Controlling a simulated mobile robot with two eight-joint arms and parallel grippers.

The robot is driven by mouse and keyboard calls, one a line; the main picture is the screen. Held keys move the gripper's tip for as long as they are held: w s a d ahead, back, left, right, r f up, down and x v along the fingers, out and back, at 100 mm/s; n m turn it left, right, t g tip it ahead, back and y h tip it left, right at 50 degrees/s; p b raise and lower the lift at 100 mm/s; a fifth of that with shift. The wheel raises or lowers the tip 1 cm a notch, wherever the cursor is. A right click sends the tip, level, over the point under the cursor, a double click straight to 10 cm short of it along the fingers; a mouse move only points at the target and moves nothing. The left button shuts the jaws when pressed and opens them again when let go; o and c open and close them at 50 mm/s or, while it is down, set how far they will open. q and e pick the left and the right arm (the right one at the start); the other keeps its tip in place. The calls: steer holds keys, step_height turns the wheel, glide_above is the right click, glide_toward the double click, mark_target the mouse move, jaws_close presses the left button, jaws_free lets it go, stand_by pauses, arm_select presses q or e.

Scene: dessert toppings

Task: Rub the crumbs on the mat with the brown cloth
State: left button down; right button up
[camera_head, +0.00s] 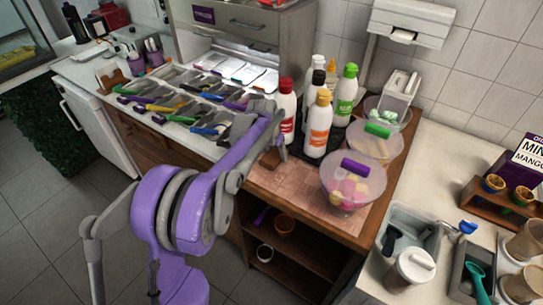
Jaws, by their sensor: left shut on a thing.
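My left arm reaches in from the bottom left, and my left gripper (272,142) is over the near left part of the counter, beside the red-capped bottle. It is shut on the brown cloth (272,158), of which only a small dark brown piece shows. A pinkish-brown mat (300,187) with a tile-like pattern lies to the right of the cloth, in front of the bottles. I cannot tell whether the cloth touches the mat. Crumbs are too small to make out. My right gripper is not in view.
Several sauce bottles (319,125) stand behind the mat. A clear tub with a purple handle (352,190) stands at its right, and one with a green handle (378,143) behind that. Topping trays with several coloured-handled scoops (190,110) lie left.

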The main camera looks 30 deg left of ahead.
mark_target(277, 151)
arm_select(q)
steer(key=shift+w+r, duration=0.2)
steer(key=shift+w, duration=0.1)
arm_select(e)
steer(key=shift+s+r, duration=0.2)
arm_select(q)
steer(key=shift+w+d+r+p, duration=0.15)
steer(key=shift+r+p, duration=0.25)
steer(key=shift+r, duration=0.35)
steer(key=shift+w+a+r+p, duration=0.1)
steer(key=shift+r+p, duration=0.25)
steer(key=shift+r, duration=0.35)
steer(key=shift+w+d+r+p, duration=0.1)
steer(key=shift+w+r+p, duration=0.2)
steer(key=shift+r, duration=0.4)
steer(key=shift+p+v, duration=0.35)
steer(key=shift+v, duration=0.5)
steer(key=shift+s+f, duration=0.1)
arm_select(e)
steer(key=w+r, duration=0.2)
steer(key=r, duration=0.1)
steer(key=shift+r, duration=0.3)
